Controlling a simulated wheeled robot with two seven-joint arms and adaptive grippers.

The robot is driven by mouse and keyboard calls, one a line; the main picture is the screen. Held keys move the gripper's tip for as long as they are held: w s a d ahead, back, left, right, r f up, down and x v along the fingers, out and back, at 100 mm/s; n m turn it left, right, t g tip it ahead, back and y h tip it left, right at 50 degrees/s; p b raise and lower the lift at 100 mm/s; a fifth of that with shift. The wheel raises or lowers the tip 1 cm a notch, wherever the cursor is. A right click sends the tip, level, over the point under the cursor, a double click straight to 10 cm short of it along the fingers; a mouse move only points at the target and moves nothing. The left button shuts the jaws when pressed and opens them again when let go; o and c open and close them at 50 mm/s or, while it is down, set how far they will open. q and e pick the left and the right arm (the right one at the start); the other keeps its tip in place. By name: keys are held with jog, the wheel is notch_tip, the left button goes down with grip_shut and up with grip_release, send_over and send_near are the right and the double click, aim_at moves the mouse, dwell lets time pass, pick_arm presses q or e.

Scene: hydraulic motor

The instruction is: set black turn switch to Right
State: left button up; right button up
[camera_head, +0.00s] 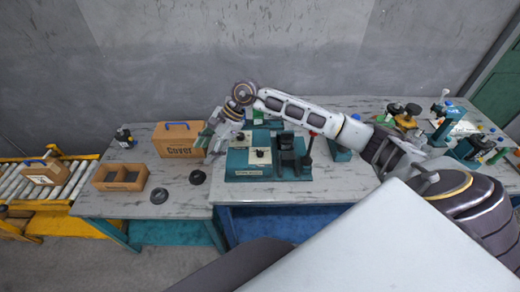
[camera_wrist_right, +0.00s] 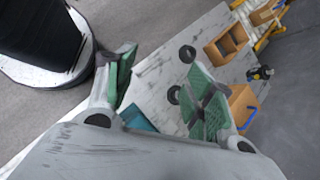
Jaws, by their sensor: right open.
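A teal machine (camera_head: 240,172) stands on the middle table, with a white-faced box that carries a small dark knob (camera_head: 260,154). This knob may be the black turn switch, but it is too small to tell which way it points. My right gripper (camera_head: 208,136) is to the left of and above the machine, near the Cover box. In the right wrist view its green-padded fingers stand apart with nothing between them (camera_wrist_right: 162,65). Only a corner of something teal (camera_wrist_right: 138,117) shows there, and no switch is visible. My left gripper is not in view.
A cardboard box marked Cover (camera_head: 180,141) sits left of the machine. A divided wooden tray (camera_head: 120,178) and two black rings (camera_head: 197,177) lie on the left table. My right arm passes above the machine's back. Several tools and parts (camera_head: 450,125) crowd the right table.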

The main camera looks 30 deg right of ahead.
jog(key=w+d+h, duration=0.1)
jog(key=d+h, duration=0.3)
jog(key=d, duration=0.6)
jog(key=r+n+g+h, duration=0.1)
jog(key=h, duration=0.3)
send_over(260, 151)
jog(key=shift+f, duration=0.1)
jog(key=shift+f+p, duration=1.15)
jog(key=shift+f, duration=5.7)
jog(key=shift+c, duration=0.3)
jog(key=c, duration=1)
